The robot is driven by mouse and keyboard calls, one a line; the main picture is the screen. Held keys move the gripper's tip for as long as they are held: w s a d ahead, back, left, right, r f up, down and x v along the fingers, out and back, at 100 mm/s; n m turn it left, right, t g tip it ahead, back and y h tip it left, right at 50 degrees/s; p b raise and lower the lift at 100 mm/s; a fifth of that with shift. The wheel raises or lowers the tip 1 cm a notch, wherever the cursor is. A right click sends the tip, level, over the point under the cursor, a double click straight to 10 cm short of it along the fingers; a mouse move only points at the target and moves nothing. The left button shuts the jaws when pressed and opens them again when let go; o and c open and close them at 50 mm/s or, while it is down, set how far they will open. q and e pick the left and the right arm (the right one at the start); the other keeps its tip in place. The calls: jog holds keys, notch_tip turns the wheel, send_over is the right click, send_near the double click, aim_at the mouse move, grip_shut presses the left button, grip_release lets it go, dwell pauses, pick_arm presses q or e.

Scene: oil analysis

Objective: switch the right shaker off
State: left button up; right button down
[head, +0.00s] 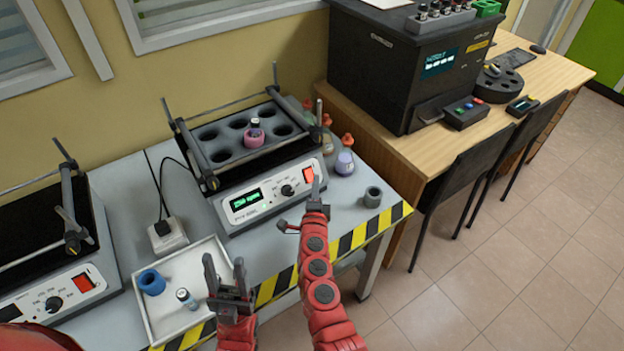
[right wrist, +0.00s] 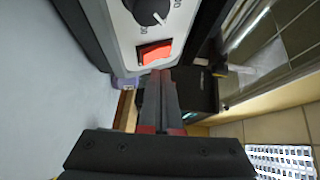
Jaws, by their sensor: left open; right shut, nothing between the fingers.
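The right shaker (head: 240,212) stands on the grey bench with its green display (head: 246,199) lit. Its red switch (head: 308,175) is at the right end of the front panel, beside a black knob (head: 287,190). My right gripper (head: 316,184) is shut and empty, its tips close to the switch. In the right wrist view the shut fingertips (right wrist: 161,76) lie just below the red switch (right wrist: 154,53); I cannot tell whether they touch it. My left gripper (head: 226,270) is open and empty above the white tray's (head: 206,251) right side.
A second shaker (head: 62,290) stands at the left. The tray holds a blue ring (head: 151,282) and a small vial (head: 186,298). A pink holder with a vial (head: 254,135) sits in the right shaker's rack. Flasks (head: 345,162) and a grey cup (head: 372,196) stand to its right.

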jog(key=shift+f, duration=0.1)
jog(key=shift+w+a+f+b, duration=0.15)
jog(key=shift+w+a+b, duration=0.05)
jog(key=shift+w+b, duration=0.15)
jog(key=shift+w+a+f+b, duration=0.1)
jog(key=shift+w+f+b, duration=0.05)
jog(key=shift+b, duration=0.15)
dwell(0.8)
jog(key=shift+s+d+r+p, duration=0.3)
jog(key=shift+s+r+p, duration=0.15)
jog(key=shift+p, duration=0.3)
jog(key=s+r+p, duration=0.1)
jog(key=s+d+p, duration=0.1)
jog(key=p, duration=0.1)
jog(key=s+d+r+p, duration=0.1)
jog(key=shift+s+d+r, duration=0.2)
jog(key=shift+s+r, duration=0.05)
jog(key=shift+r, duration=0.1)
